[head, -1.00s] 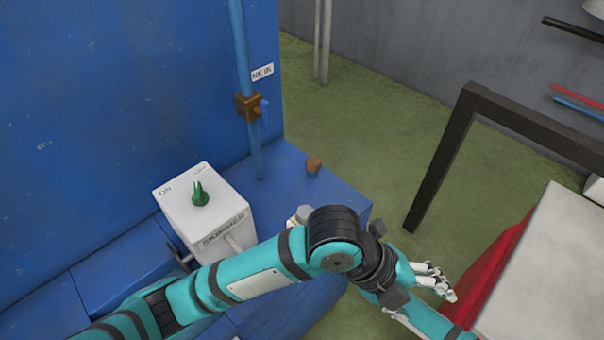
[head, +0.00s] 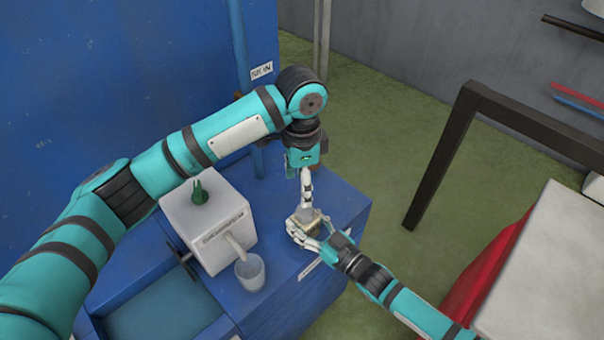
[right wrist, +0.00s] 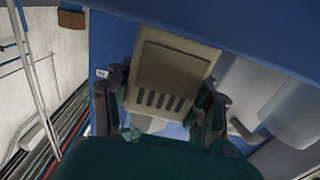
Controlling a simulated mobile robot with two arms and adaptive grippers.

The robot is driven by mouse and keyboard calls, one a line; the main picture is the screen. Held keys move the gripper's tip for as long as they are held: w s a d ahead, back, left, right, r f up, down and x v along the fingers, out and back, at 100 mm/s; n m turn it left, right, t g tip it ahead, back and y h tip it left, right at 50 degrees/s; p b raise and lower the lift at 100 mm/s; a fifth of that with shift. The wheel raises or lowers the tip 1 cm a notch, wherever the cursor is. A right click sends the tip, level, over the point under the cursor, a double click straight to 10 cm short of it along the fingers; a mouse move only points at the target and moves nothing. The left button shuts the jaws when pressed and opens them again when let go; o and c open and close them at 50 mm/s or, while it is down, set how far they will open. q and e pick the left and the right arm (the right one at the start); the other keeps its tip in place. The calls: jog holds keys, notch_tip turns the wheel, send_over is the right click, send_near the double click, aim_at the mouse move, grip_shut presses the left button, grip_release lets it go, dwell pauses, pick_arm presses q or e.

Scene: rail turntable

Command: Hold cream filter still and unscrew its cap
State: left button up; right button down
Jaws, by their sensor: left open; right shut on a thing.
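The cream filter (head: 308,215) is at the right end of the blue bench. In the right wrist view it is a cream box (right wrist: 165,90) with a recessed panel and a row of dark slots. My right gripper (head: 306,230) comes in from the lower right and is shut on the filter; its fingers lie on both sides of the box in the right wrist view (right wrist: 165,105). My left gripper (head: 306,198) is open and points down just above the filter's top. I cannot tell whether it touches. The cap is not clearly distinguishable behind the left fingers.
A white box (head: 205,225) with a green knob and a spout stands left of the filter, with a translucent cup (head: 250,272) below the spout. A blue wall (head: 100,80) and pipe (head: 238,50) are behind. A dark frame (head: 440,165) and a white-topped table (head: 550,270) stand right.

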aim_at(302, 212)
pick_arm(q)
notch_tip(302, 212, down, 9)
jog(key=shift+f, duration=0.2)
dwell(0.3)
jog(key=c, duration=1.3)
jog(key=n, duration=0.3)
jog(key=shift+s+d, duration=0.1)
jog(key=shift+s, duration=0.05)
jog(key=n, duration=0.3)
